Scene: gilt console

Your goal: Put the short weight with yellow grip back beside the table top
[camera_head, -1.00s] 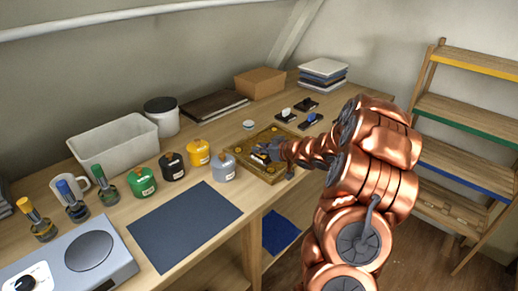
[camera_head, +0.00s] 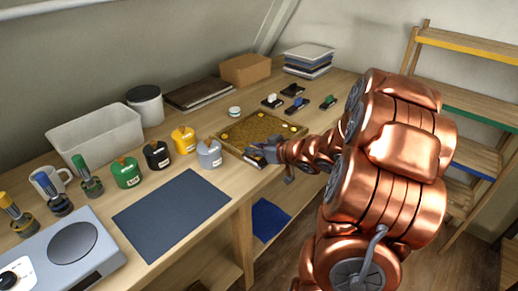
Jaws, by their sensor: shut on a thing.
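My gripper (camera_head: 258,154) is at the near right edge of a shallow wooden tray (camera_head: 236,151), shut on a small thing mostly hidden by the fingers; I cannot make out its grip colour. The tray lies on the wooden table top (camera_head: 205,128) and has small yellow round spots near its corners. Behind it stand small dark pieces with a white grip (camera_head: 272,100), a blue grip (camera_head: 298,104) and a green grip (camera_head: 328,102). I cannot pick out a short weight with yellow grip for certain. A taller yellow-handled piece (camera_head: 16,214) stands at far left.
A dark mat (camera_head: 172,214) lies in front. A small white round container (camera_head: 235,112) sits behind the tray. A shelf rack (camera_head: 470,100) stands at right.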

